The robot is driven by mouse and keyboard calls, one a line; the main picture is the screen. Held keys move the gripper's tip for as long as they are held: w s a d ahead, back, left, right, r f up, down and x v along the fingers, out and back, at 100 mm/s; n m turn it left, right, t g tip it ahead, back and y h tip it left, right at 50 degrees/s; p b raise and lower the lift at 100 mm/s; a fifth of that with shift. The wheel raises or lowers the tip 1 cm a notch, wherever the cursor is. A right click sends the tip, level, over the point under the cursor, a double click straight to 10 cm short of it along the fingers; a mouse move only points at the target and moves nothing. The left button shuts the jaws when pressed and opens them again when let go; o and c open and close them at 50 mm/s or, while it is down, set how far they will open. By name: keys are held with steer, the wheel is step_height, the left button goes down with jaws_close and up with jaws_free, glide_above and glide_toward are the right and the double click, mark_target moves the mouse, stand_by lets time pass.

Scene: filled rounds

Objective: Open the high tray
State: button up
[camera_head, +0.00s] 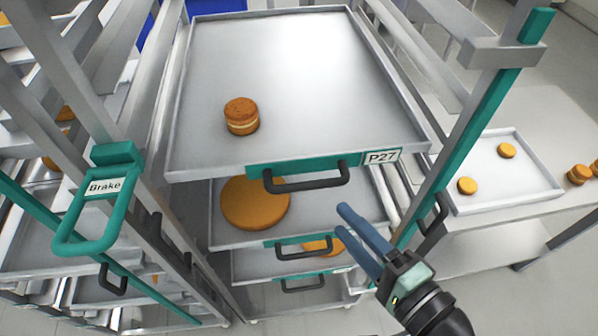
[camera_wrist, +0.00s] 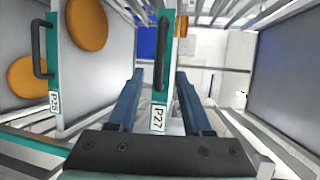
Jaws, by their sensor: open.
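The high tray (camera_head: 290,60) is a wide grey metal tray with a green front plate, a black bar handle (camera_head: 307,180) and the label P27. Its handle also shows in the wrist view (camera_wrist: 161,55), with the P27 label below it. My gripper (camera_head: 343,220) is open and empty, with two blue fingers, below and to the right of that handle in the head view. In the wrist view my gripper (camera_wrist: 159,76) has the P27 front between its fingers in the picture; the handle lies beyond the fingertips, and I see no contact.
One filled round (camera_head: 241,116) stands on the high tray. Lower trays sit beneath, one with a large orange round (camera_head: 255,203). A green brake lever (camera_head: 95,210) is at left. A side table at right bears a small tray (camera_head: 500,190) with rounds.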

mark_target(312, 189)
steer(key=p+x, duration=0.3)
steer(key=x, duration=0.6)
steer(key=shift+w+a, duration=0.15)
steer(key=shift+w, duration=0.15)
steer(key=shift+w+a+f, duration=0.2)
steer(key=shift+w+a, duration=0.15)
steer(key=shift+w, duration=0.15)
jaws_close()
stand_by(0.5)
